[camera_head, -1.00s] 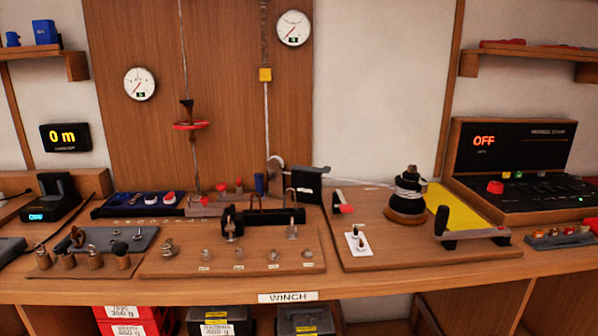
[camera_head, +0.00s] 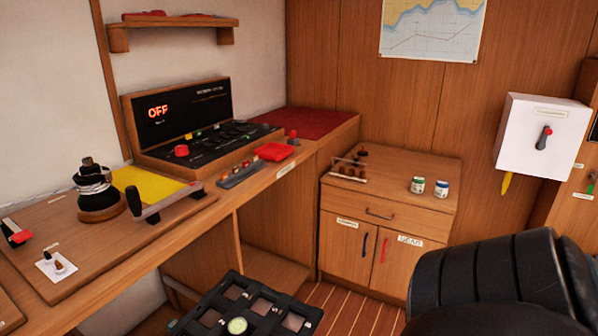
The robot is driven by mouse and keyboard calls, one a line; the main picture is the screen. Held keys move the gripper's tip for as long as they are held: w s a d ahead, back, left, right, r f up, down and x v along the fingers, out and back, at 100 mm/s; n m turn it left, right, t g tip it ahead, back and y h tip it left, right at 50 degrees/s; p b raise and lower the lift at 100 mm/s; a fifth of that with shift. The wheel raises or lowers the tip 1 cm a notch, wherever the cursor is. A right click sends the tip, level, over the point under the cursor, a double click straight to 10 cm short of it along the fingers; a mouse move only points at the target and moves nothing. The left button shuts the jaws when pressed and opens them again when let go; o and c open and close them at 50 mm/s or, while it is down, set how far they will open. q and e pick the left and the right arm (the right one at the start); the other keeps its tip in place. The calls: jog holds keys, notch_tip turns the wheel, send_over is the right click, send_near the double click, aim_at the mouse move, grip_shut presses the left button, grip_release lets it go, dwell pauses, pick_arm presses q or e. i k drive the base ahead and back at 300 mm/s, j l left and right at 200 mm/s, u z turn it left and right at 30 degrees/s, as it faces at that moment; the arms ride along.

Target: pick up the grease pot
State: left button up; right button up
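Two small jars stand upright side by side on the wooden cabinet: a green-labelled jar (camera_head: 417,185) on the left and a white jar with a blue-green band (camera_head: 441,188) on the right. A round pale-green thing (camera_head: 237,325) sits in a compartment of the black tray (camera_head: 262,286) at the bottom of the picture. I cannot read any label, so I cannot tell which of these is the grease pot. Neither of my grippers shows.
A small wooden rack (camera_head: 349,168) stands left of the jars. The winch bench (camera_head: 150,243) runs along the left with a dark control console (camera_head: 200,125). A white wall box (camera_head: 541,135) hangs at right. A large black rounded form fills the lower right.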

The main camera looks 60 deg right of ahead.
aim_at(417, 183)
jog(key=z, duration=2.6)
jog(key=k, duration=0.8)
jog(key=k+u, duration=0.25)
jog(key=u, duration=0.2)
jog(key=k+j+u, duration=0.1)
jog(key=u, duration=0.3)
jog(key=i+l+u, duration=0.1)
jog(key=u, duration=0.2)
jog(key=l+u, duration=0.35)
jog(key=i+l, duration=0.15)
jog(key=l, duration=0.2)
jog(key=i+l, duration=0.15)
jog(key=l, duration=0.25)
jog(key=i+l, duration=0.15)
jog(key=l, duration=0.2)
jog(key=i+l, duration=0.15)
jog(key=l, duration=0.2)
jog(key=i+l, duration=0.15)
jog(key=l, duration=0.2)
